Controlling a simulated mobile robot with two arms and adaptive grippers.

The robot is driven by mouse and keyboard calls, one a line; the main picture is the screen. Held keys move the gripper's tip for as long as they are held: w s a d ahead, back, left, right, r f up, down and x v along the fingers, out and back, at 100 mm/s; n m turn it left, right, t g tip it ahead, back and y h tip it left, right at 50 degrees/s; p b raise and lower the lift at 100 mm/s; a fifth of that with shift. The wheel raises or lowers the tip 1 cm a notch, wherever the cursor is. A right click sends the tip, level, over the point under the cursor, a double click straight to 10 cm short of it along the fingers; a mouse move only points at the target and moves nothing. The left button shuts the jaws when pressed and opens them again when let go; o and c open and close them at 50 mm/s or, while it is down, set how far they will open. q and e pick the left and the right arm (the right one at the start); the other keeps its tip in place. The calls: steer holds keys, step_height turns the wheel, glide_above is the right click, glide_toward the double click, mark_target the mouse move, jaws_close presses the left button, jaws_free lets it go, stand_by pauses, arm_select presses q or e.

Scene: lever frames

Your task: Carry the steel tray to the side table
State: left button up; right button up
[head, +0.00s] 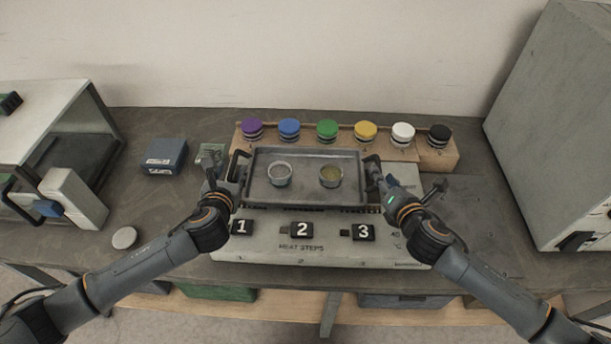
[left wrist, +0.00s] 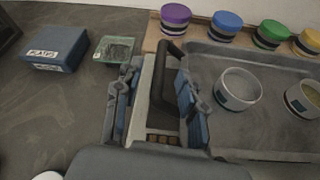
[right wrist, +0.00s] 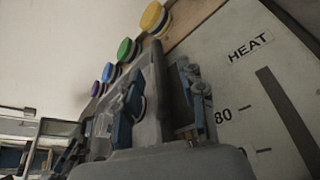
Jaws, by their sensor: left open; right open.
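The steel tray (head: 305,194) sits level on the heating unit (head: 300,250), with a dark handle at each end. Two small round cups stand in it: a left cup (head: 280,174) and a right cup (head: 330,176) with yellowish contents. My left gripper (head: 224,176) is open at the left handle; in the left wrist view its fingers stand on either side of that handle (left wrist: 168,75). My right gripper (head: 382,182) is open at the right handle; in the right wrist view its fingers stand either side of that handle (right wrist: 160,85). Finger contact cannot be told.
A wooden rack (head: 447,155) with several coloured-lid jars stands behind the tray. A blue box (head: 164,156) and a small green-edged box (head: 211,154) are at left. An open-fronted cabinet (head: 75,105) stands far left, a grey cabinet (head: 555,130) at right. A round disc (head: 124,237) lies front left.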

mark_target(232, 167)
arm_select(q)
steer(key=shift+x, duration=2)
arm_select(e)
steer(key=shift+x, duration=1.95)
arm_select(q)
jaws_close()
arm_select(e)
jaws_close()
arm_select(q)
steer(key=shift+r, duration=0.1)
arm_select(e)
steer(key=shift+r, duration=0.1)
